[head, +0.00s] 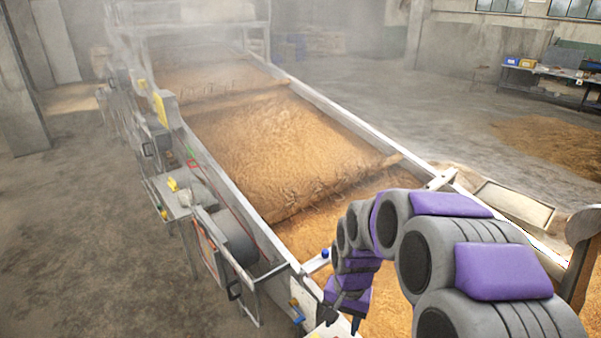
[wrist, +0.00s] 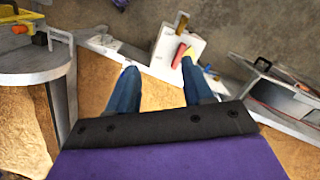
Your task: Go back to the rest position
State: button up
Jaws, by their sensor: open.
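My gripper (head: 343,320) hangs at the lower middle of the head view, at the end of my purple and grey arm, over the near end of the long grain bed (head: 285,140). In the wrist view its two blue fingers (wrist: 158,68) stand apart with nothing held between them. I cannot tell the gap between fingertips and box.
A metal side wall (head: 345,118) borders the grain. Control boxes, levers and a grey drum (head: 235,242) line the left side. A workbench (head: 555,72) stands at the back right. Spilled grain (head: 555,140) lies on the right floor. Steam blurs the far end.

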jog(key=s+d+r+n+b, duration=0.2)
jog(key=s, duration=1.1)
jog(key=s+d+r+n+b, duration=0.2)
jog(key=s+r, duration=0.1)
jog(key=s, duration=1)
jog(key=shift+s+d+r+g+h, duration=0.2)
jog(key=shift+s+d+g+h, duration=0.1)
jog(key=shift+s+g, duration=0.1)
jog(key=shift+c, duration=0.8)
jog(key=shift+d, duration=0.1)
